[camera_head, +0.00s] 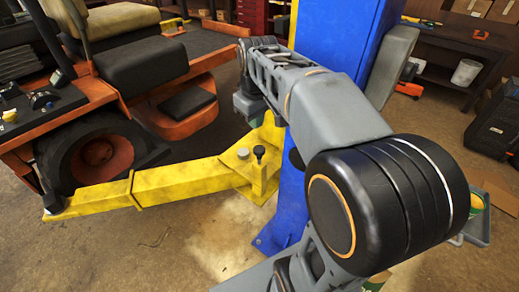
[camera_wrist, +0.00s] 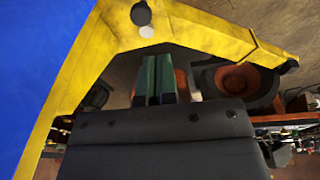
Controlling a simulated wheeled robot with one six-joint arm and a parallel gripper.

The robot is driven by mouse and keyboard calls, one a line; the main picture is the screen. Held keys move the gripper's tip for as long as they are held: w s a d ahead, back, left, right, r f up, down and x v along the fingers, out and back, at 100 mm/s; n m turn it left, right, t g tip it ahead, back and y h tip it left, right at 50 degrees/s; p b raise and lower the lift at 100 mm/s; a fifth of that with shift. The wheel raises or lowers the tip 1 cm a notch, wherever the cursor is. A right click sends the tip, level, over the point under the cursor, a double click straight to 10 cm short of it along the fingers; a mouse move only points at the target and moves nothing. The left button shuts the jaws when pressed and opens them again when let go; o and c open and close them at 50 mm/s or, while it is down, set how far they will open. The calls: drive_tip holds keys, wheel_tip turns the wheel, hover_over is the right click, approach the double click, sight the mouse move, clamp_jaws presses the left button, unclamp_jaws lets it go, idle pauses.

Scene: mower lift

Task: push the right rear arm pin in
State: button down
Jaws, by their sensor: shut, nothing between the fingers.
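The arm pin (camera_head: 259,152) is a black round-headed knob standing upright at the inner end of the yellow lift arm (camera_head: 165,183), beside the blue post. Its head stands clear above the yellow bracket. In the wrist view the black pin head (camera_wrist: 140,13) is near the top edge, next to a pale round cap (camera_wrist: 147,31). My gripper (camera_wrist: 157,62) is shut and empty, its green fingers together. It is apart from the pin, below it in the wrist view. In the head view my own arm partly hides the gripper.
The blue lift post (camera_head: 335,45) stands close beside the pin. An orange ride-on mower (camera_head: 185,115) with a black wheel is at the left, by the outer part of the yellow arm. Bare floor (camera_head: 150,250) lies in front. A bench (camera_head: 455,45) stands at the back right.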

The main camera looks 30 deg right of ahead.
drive_tip(key=n+g+b, duration=0.1)
drive_tip(key=n, duration=0.1)
hover_over(260, 150)
drive_tip(key=shift+f, duration=0.25)
drive_tip(key=f, duration=1.4)
drive_tip(key=shift+w, duration=0.2)
wheel_tip(260, 150, down, 4)
drive_tip(key=shift+r+b, duration=0.1)
drive_tip(key=shift+b, duration=1.1)
drive_tip(key=shift+s, duration=0.1)
drive_tip(key=shift+m, duration=0.3)
drive_tip(key=shift+r+p, duration=0.35)
drive_tip(key=shift+p, duration=0.1)
wheel_tip(260, 150, up, 14)
drive_tip(key=p, duration=0.2)
drive_tip(key=shift+s, duration=0.2)
